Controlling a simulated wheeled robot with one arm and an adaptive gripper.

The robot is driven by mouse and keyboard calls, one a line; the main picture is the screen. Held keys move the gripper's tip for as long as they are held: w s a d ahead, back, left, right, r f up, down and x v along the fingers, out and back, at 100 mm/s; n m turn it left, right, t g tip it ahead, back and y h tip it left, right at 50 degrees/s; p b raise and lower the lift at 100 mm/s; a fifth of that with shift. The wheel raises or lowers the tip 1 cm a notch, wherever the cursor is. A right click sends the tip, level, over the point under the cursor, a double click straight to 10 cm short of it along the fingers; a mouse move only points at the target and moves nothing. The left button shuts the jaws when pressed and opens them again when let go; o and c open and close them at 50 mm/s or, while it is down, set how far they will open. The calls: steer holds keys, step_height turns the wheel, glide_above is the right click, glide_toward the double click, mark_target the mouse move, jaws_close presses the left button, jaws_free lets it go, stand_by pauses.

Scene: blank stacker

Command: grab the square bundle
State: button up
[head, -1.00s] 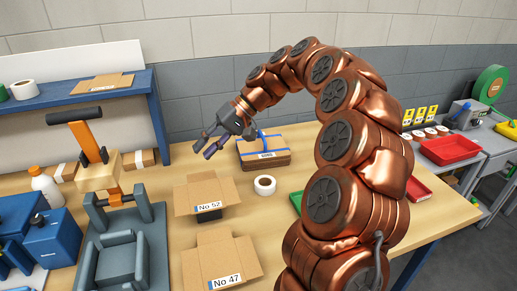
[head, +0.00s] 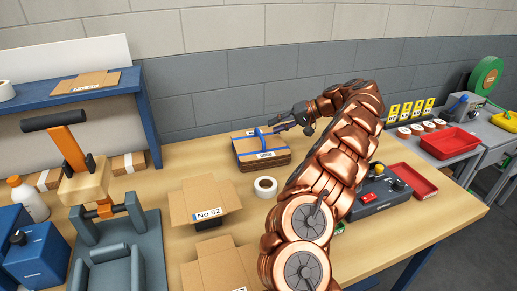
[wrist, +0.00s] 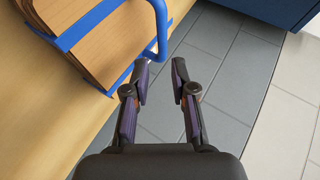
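The square bundle (head: 262,157) is a stack of flat brown cardboard sheets tied with blue strap, with a white label on its front, lying on the table. In the wrist view the bundle (wrist: 90,40) fills the upper left, and a raised loop of blue strap (wrist: 161,22) sticks out from it. My gripper (head: 277,124) is at the bundle's back right in the head view. In the wrist view my gripper (wrist: 161,66) has its two fingers apart with nothing held. The loop's lower end is close to the left fingertip; I cannot tell whether they touch.
A tape roll (head: 265,187) and the open carton No 52 (head: 204,203) stand in front of the bundle. A control box (head: 376,190) and red tray (head: 413,180) are to the right. The grey wall (head: 230,90) is behind the table.

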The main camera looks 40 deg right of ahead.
mark_target(259, 131)
steer(key=shift+x, duration=1.15)
steer(key=shift+w+a+f+p, duration=0.25)
steer(key=shift+w+a+p, duration=0.2)
steer(key=shift+a+p, duration=0.3)
steer(key=shift+x, duration=1.15)
steer(key=shift+w+a+f+p, duration=0.2)
steer(key=shift+a+f+p, duration=0.1)
steer(key=shift+a+f, duration=0.05)
jaws_close()
